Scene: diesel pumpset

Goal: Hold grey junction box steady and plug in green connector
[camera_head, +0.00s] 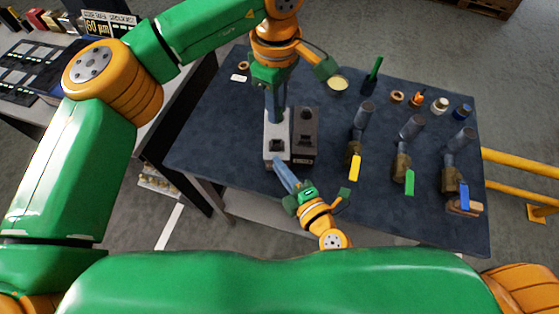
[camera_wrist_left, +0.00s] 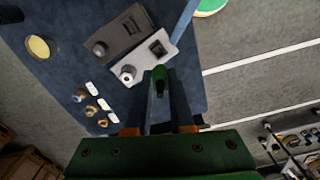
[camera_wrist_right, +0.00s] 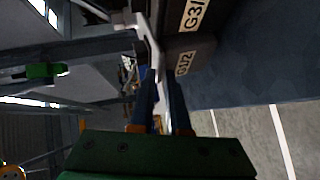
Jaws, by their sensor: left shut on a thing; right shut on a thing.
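The light grey junction box (camera_head: 277,156) stands beside a dark box near the table's left front. It also shows in the left wrist view (camera_wrist_left: 151,58) with a round socket and a square black part on top. My left gripper (camera_head: 277,115) points down over its far end. It is shut on the green connector (camera_wrist_left: 160,78), which the fingers hide in the head view. The left wrist view does not settle whether the connector touches the box. My right gripper (camera_head: 281,171) is at the box's front end, shut on a thin light grey part of it (camera_wrist_right: 151,45).
The dark box (camera_head: 305,135) stands close on the right, with labels in the right wrist view. Small rings and caps line the back.

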